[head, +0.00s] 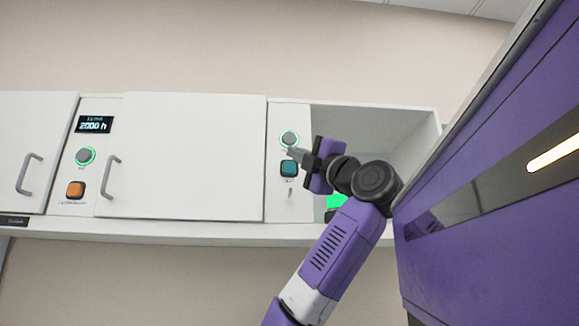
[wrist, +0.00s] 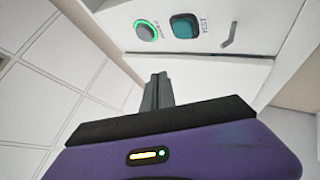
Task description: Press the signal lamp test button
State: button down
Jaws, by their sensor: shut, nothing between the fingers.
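The teal square button (head: 289,168) sits on the narrow white panel right of the large cabinet door. In the wrist view the teal button (wrist: 185,26) has the label "TEST" beside it. A round grey button with a lit green ring (head: 289,139) is just above it in the head view, and also shows in the wrist view (wrist: 146,31). My gripper (head: 292,152) is shut and empty, its tips in front of the panel between the two buttons in the head view. In the wrist view the closed fingers (wrist: 157,80) appear apart from the panel.
A small toggle or hook (head: 290,190) is below the teal button. Left is a second panel with a display (head: 93,124), a green-ringed button (head: 85,156) and an orange button (head: 75,190). An open compartment (head: 410,150) lies right, partly behind my arm.

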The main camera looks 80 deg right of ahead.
aim_at(294, 164)
jog(key=shift+w+d+p, duration=0.3)
jog(key=shift+d+p, duration=0.05)
jog(key=shift+d, duration=0.8)
jog(key=shift+w+d+p, duration=0.35)
jog(key=shift+d, duration=0.75)
jog(key=shift+w+d+p, duration=0.3)
jog(key=shift+d+p, duration=0.05)
jog(key=shift+d, duration=0.8)
jog(key=shift+w+d, duration=0.1)
jog(key=shift+d, duration=0.1)
jog(key=shift+d, duration=0.2)
jog(key=shift+w+d, duration=0.2)
jog(key=shift+d, duration=0.3)
jog(key=shift+s+a, duration=0.1)
jog(key=shift+a, duration=0.05)
dwell(0.3)
jog(key=shift+s+a+b, duration=0.2)
jog(key=shift+a+b, duration=0.1)
jog(key=shift+a, duration=0.45)
jog(key=shift+s+a+b, duration=0.25)
jog(key=shift+a+b, duration=0.05)
jog(key=shift+a, duration=0.5)
jog(key=shift+s+a+b, duration=0.2)
jog(key=shift+a+b, duration=0.1)
jog(key=shift+a, duration=0.5)
jog(key=shift+s+a+b, duration=0.25)
jog(key=shift+a+b, duration=0.05)
jog(key=shift+a, duration=0.5)
